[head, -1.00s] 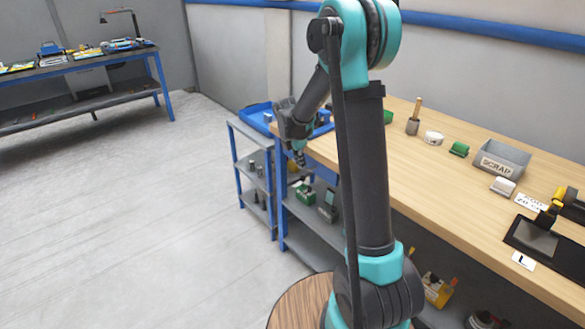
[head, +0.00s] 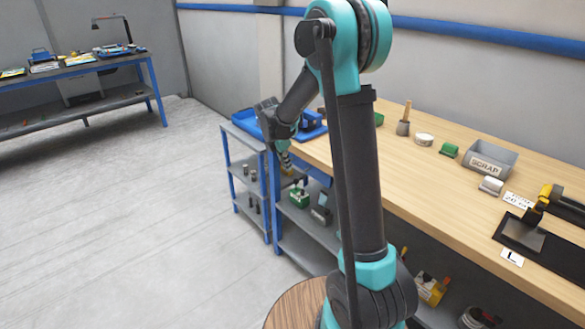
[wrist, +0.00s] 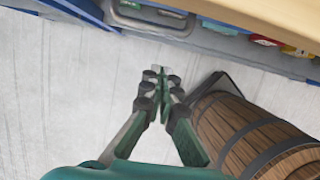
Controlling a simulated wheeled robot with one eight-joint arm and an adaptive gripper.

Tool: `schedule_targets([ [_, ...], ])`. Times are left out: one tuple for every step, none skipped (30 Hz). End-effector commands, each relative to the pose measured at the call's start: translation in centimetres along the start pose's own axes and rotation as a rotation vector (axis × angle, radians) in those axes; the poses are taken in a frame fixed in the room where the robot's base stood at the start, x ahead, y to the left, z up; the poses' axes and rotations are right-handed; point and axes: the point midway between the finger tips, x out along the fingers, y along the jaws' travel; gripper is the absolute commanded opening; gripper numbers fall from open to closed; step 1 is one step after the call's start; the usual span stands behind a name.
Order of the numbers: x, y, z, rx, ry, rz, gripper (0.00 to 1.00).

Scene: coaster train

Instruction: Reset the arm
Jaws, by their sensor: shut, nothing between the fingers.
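My arm stands folded in the middle of the head view, its forearm angled down to the left. My gripper (head: 285,160) points down at the left end of the wooden workbench, over the gap in front of the shelves. In the wrist view my gripper (wrist: 160,76) has its fingertips together, with nothing between them. Pale floor (wrist: 70,90) shows below and around the fingers. The base of my arm is at the bottom of the head view, beside the workbench (head: 440,170).
A blue shelf cart (head: 239,165) stands left of the workbench, with a blue tray (head: 245,121) on top. The bench holds a grey scrap bin (head: 488,160), a brush (head: 404,120) and small parts. Another table (head: 85,66) stands far left. Open floor (head: 100,220) lies at left.

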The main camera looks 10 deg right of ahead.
Motion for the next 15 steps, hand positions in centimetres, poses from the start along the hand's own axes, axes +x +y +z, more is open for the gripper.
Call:
schedule_targets([
  [-1.3,-0.1,0.1,0.000,0.000,-0.001,0.00],
  [-1.9,-0.1,0.1,0.001,0.000,-0.001,0.00],
  [-2.8,-0.1,0.1,0.001,0.000,-0.001,0.00],
  [-3.4,-0.1,0.1,0.002,0.000,-0.001,0.00],
  [-4.0,-0.1,0.1,0.002,0.000,-0.001,0.00],
  [-4.8,-0.1,0.1,0.001,0.000,-0.001,0.00],
  [-5.4,-0.1,0.1,0.001,0.000,-0.001,0.00],
  [-5.8,-0.1,0.1,0.001,0.000,-0.001,0.00],
  [-6.5,-0.1,0.1,0.001,0.000,-0.001,0.00],
  [-6.8,-0.1,0.1,0.000,0.000,-0.001,0.00],
  [-7.2,-0.1,0.1,0.001,0.000,-0.001,0.00],
  [-7.6,-0.1,0.1,0.001,0.000,-0.001,0.00],
  [-7.9,-0.1,0.1,0.001,0.000,-0.001,0.00],
  [-8.1,-0.1,0.1,0.001,0.000,-0.001,0.00],
  [-8.3,-0.1,0.1,0.003,0.000,-0.001,0.00],
])
